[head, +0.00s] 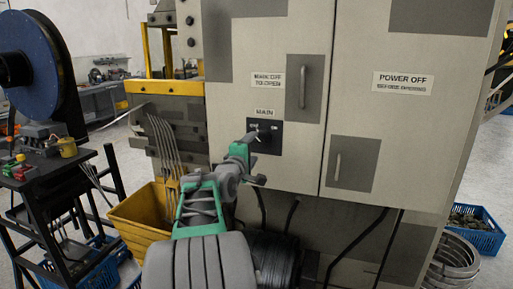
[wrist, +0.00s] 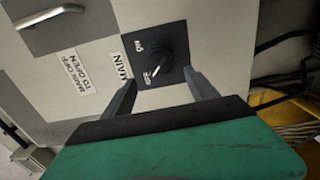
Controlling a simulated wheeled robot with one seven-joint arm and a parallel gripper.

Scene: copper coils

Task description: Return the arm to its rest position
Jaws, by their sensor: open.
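My gripper (wrist: 160,85) is open in the wrist view, its two dark fingers apart and pointing at the cabinet. Between and just beyond the fingertips is the black main switch (wrist: 154,65) with a round knob and small white lettering. The fingers appear clear of the knob, with nothing held. In the head view my arm reaches forward, and my gripper (head: 252,139) is in front of the switch plate (head: 271,137) under the MAIN label. The arm hides part of the plate there. I cannot tell the exact gap to the cabinet.
The grey cabinet (head: 302,40) has two door handles (head: 302,85) standing out. A yellow bin (head: 140,215) is on the floor to the left, near a dark cart (head: 60,165) with a blue reel (head: 30,70). A blue crate (head: 475,232) and coils (head: 452,262) lie at the right.

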